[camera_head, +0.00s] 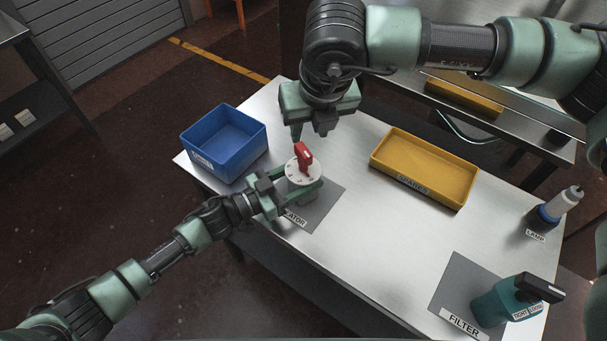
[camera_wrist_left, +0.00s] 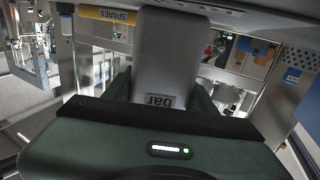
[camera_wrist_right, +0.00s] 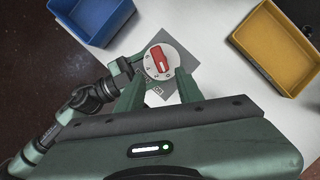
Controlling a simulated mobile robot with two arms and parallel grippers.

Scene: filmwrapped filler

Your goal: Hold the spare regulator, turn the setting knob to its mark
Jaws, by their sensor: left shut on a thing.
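The spare regulator (camera_head: 308,196) is a grey body with a round white dial and a red setting knob (camera_head: 303,156) on top. My left gripper (camera_head: 298,185) is shut on its body above the grey mat labelled "...ATOR". The left wrist view shows the grey body (camera_wrist_left: 168,60) with a "bar" label between the fingers. My right gripper (camera_head: 309,135) is just above the knob, fingers pointing down. In the right wrist view its fingers (camera_wrist_right: 158,92) are apart, with the red knob (camera_wrist_right: 160,58) and numbered dial beyond them. The target mark cannot be made out.
A blue bin (camera_head: 224,142) stands left of the regulator. A yellow tray (camera_head: 424,168) lies to the right.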

